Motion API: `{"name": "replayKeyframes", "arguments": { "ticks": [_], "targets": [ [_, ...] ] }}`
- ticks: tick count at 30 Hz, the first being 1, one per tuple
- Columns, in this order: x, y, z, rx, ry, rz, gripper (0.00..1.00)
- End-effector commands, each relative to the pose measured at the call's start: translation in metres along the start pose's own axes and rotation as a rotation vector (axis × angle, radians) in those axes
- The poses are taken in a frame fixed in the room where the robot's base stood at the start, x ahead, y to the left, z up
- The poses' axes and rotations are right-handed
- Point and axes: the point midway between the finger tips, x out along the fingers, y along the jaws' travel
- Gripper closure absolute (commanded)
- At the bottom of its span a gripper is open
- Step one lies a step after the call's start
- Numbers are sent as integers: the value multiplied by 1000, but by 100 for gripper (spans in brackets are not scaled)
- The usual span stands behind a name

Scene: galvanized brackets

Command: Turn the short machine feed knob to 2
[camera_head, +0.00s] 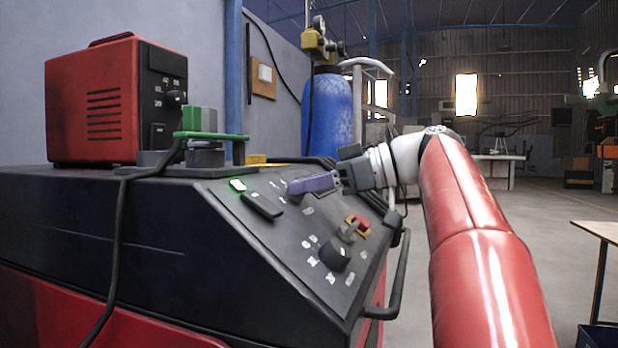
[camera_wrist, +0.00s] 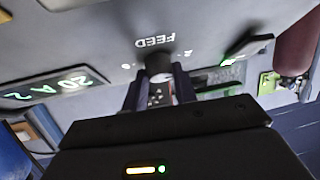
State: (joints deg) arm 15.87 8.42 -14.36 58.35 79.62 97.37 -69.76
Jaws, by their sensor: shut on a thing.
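The short machine (camera_head: 120,225) is a black and red cabinet with a sloped control panel on the left of the head view. In the wrist view, the feed knob (camera_wrist: 158,66) is a small dark knob between the fingers of my gripper (camera_wrist: 160,84). The upside-down label FEED (camera_wrist: 153,42) stands beside it. A small 2-like mark (camera_wrist: 187,53) is right of the knob. I cannot tell where the knob points.
A larger black knob (camera_head: 335,256) and a red and yellow switch (camera_head: 357,226) sit lower on the panel. A lit display (camera_wrist: 62,86) is left in the wrist view. A red box unit (camera_head: 95,105) stands on top. A handle (camera_head: 398,285) sticks out at the panel's right.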

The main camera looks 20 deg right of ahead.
Motion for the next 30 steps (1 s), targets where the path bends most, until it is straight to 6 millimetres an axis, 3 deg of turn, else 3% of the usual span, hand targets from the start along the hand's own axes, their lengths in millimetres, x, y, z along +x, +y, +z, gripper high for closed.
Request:
{"name": "replayKeyframes", "arguments": {
  "ticks": [20,21,25,30],
  "targets": [
    [1,0,2,-46,-10,-42,95],
    [1,0,2,-46,-10,-42,69],
    [1,0,2,-46,-9,-41,52],
    [0,0,1,-47,-7,-40,50]
  ]
}}
